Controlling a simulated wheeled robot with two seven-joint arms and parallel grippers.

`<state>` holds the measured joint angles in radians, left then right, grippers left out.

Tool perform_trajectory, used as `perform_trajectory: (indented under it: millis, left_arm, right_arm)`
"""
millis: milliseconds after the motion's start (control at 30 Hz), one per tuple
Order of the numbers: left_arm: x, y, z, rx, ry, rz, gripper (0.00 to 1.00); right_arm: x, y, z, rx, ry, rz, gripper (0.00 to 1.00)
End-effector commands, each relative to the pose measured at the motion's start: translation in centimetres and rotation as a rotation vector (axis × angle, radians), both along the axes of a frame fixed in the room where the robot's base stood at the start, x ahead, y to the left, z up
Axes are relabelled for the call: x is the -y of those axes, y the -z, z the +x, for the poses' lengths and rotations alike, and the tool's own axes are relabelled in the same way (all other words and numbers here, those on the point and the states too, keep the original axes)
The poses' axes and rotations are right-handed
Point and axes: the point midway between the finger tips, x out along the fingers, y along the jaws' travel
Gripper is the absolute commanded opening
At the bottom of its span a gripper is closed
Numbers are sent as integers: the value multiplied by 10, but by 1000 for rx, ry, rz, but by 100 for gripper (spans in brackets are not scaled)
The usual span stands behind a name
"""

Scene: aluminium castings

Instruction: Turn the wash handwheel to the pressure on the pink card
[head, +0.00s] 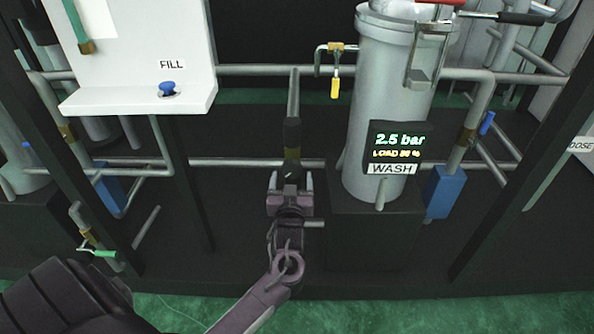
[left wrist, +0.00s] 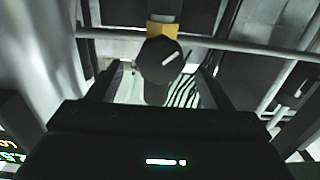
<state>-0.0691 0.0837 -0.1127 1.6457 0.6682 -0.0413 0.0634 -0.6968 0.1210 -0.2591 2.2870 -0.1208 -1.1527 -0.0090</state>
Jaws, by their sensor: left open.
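The wash handwheel (left wrist: 160,60) is a black knob with a white pointer line, below a brass collar, seen in the left wrist view. In the head view it is a small dark shape (head: 290,172) on the pipe left of the grey wash vessel (head: 385,90). My left gripper (head: 290,184) is open, its fingers on either side of the knob; whether they touch it I cannot tell. The wash display (head: 395,147) reads 2.5 bar, with a smaller load line below it. The pink card is not visible. My right gripper is not in view.
A white panel labelled FILL (head: 140,55) with a blue knob (head: 167,88) stands at upper left. A yellow-handled hook fitting (head: 335,87) hangs above and right of my gripper. Grey pipes and dark frame posts surround the handwheel. Green floor (head: 420,312) is open in front.

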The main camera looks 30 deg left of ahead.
Motion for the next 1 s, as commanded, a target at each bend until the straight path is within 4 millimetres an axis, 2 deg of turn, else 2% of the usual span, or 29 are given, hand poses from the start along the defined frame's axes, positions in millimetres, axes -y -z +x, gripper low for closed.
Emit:
perform_trajectory:
  millis: [100, 333, 500, 733, 1000]
  left_arm:
    - [-12, 1, 18, 1, -1, 3, 73]
    - [-28, 1, 45, -1, 1, 2, 73]
    - [-32, 1, 53, -4, 1, 0, 73]
    - [-32, 1, 53, -4, 1, 0, 73]
    - [-32, 1, 53, -4, 1, 0, 37]
  right_arm:
    - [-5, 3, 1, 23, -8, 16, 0]
    - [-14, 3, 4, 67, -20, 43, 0]
    - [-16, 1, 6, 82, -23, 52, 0]
    - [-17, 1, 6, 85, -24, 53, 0]
    - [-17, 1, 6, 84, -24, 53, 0]
